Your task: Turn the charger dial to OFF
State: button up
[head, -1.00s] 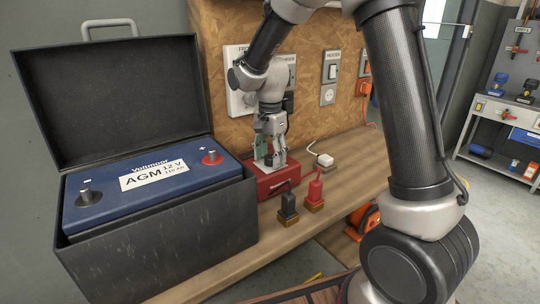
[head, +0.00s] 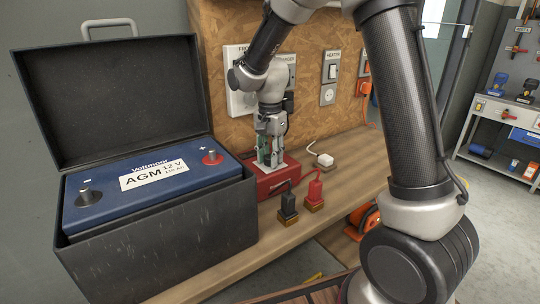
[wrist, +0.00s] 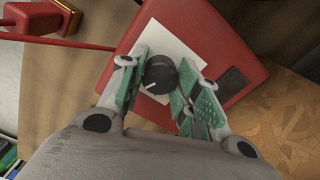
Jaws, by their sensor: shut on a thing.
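The red charger (head: 277,178) sits on the wooden bench against the panel, and in the wrist view its red case (wrist: 192,22) fills the upper middle. Its black dial (wrist: 160,75) has a white pointer line, which points to the lower left in the wrist view. The dial is on a white label plate (wrist: 172,42); any lettering there is hidden or too small to read. My gripper (wrist: 160,80) comes down from above, and its green-padded fingers are shut on the dial, one on each side. In the head view my gripper (head: 270,160) hides the dial.
An open black box holding a blue AGM battery (head: 150,182) stands to the left. Black (head: 288,207) and red (head: 314,195) clamps sit in front of the charger. A small white device (head: 325,160) lies to its right. Sockets line the panel behind.

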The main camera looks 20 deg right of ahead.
jog(key=n, duration=1.6)
jog(key=shift+n, duration=0.4)
jog(key=n, duration=0.6)
dwell(0.3)
jog(key=o, duration=1)
jog(key=shift+r, duration=0.1)
